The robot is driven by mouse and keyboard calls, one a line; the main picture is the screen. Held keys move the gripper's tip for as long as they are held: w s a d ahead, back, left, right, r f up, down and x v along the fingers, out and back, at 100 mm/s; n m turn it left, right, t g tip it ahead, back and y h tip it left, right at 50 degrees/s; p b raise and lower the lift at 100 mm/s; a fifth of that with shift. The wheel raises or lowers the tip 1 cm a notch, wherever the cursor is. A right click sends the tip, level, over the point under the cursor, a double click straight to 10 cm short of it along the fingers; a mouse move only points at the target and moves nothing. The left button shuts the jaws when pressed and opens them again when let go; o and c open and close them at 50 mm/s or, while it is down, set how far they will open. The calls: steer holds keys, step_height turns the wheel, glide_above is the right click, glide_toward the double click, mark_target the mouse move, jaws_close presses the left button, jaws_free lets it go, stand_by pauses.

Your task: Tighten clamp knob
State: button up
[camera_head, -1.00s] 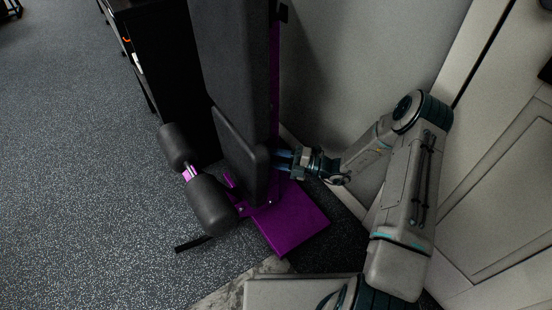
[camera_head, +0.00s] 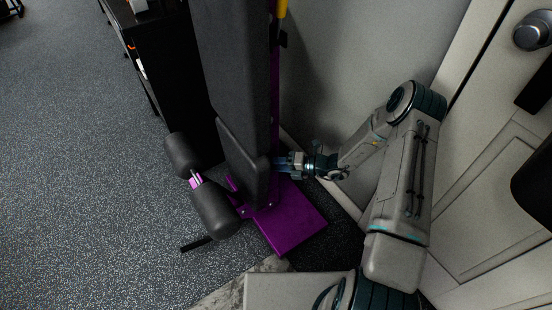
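The gym bench stands upright, with a dark padded backrest (camera_head: 232,75) and a smaller dark seat pad (camera_head: 240,155) on a purple frame (camera_head: 275,95). My gripper (camera_head: 277,164) reaches in from the right, its fingertips at the frame post just behind the edge of the seat pad. The clamp knob cannot be made out; the pad or my gripper may hide it. The fingers are small and partly covered, so I cannot tell whether they are open or shut on something.
A purple base plate (camera_head: 292,222) lies below my gripper. Foam leg rollers (camera_head: 214,208) stick out at the left. A black cabinet (camera_head: 160,75) stands behind the bench. A grey wall (camera_head: 365,60) and a white door (camera_head: 500,190) are close on the right. Speckled floor (camera_head: 80,180) is clear at left.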

steer(key=shift+s+r+n+h+p, duration=0.1)
steer(key=shift+r+n+h+p, duration=0.15)
steer(key=shift+n+h+p, duration=0.7)
steer(key=shift+f, duration=0.1)
steer(key=o, duration=1)
steer(key=shift+m, duration=0.25)
